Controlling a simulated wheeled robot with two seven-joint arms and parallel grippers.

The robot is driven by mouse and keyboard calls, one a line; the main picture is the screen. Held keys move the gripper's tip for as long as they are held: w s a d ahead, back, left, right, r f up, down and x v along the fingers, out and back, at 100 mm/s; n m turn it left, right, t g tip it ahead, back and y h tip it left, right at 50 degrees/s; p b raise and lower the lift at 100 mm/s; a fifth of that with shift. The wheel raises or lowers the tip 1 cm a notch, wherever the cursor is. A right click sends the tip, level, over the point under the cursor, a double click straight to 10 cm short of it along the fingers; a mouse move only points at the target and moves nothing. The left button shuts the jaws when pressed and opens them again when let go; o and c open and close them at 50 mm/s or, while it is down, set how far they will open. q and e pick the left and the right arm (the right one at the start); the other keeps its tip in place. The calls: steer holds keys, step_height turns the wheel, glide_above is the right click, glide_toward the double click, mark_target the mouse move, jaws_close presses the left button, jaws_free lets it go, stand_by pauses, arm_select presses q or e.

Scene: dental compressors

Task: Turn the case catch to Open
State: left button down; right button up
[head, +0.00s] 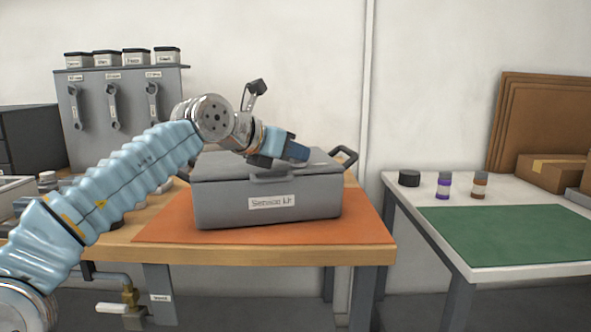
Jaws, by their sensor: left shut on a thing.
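A grey case (265,202) labelled "Sensor Kit" sits on an orange mat on the wooden workbench. Its lid (228,168) looks down, with a handle (272,177) at the front edge. My left arm comes in from the left, and my left gripper (294,150) is over the front half of the lid, pointing right and down. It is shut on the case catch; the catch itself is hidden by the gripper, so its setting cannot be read. My right gripper is not in view.
The orange mat (370,225) is bare right of the case. Wrenches hang on a grey panel (130,85) behind, with small labelled boxes on top. A white table (470,273) at right holds a green mat (510,235), small bottles and cardboard boxes. A gap separates the tables.

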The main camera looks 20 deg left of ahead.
arm_select(q)
steer(key=shift+w+a+f+m+g+h, duration=0.15)
steer(key=shift+f+m+g+h, duration=0.25)
steer(key=shift+m+h, duration=0.15)
steer(key=shift+r+m+g+h, duration=0.25)
steer(key=shift+m+g+h, duration=0.1)
steer(key=shift+h, duration=0.1)
steer(key=shift+a+r+m+g+h, duration=0.1)
steer(key=shift+r+m+g+h, duration=0.15)
steer(key=shift+m+h, duration=0.2)
steer(key=m+g+h+p, duration=0.2)
steer(key=m+p, duration=0.1)
steer(key=shift+w+a+p, duration=0.1)
steer(key=shift+w+p, duration=0.05)
steer(key=shift+p, duration=0.2)
steer(key=shift+f+m+g+h+p, duration=0.15)
steer(key=shift+m+g+h+p, duration=0.2)
steer(key=shift+m+g+p, duration=0.45)
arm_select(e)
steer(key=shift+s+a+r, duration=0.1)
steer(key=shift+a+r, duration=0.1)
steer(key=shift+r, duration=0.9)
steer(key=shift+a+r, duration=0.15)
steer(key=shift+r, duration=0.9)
arm_select(q)
steer(key=shift+g, duration=0.3)
steer(key=c, duration=1.1)
jaws_free()
steer(key=shift+w, duration=0.1)
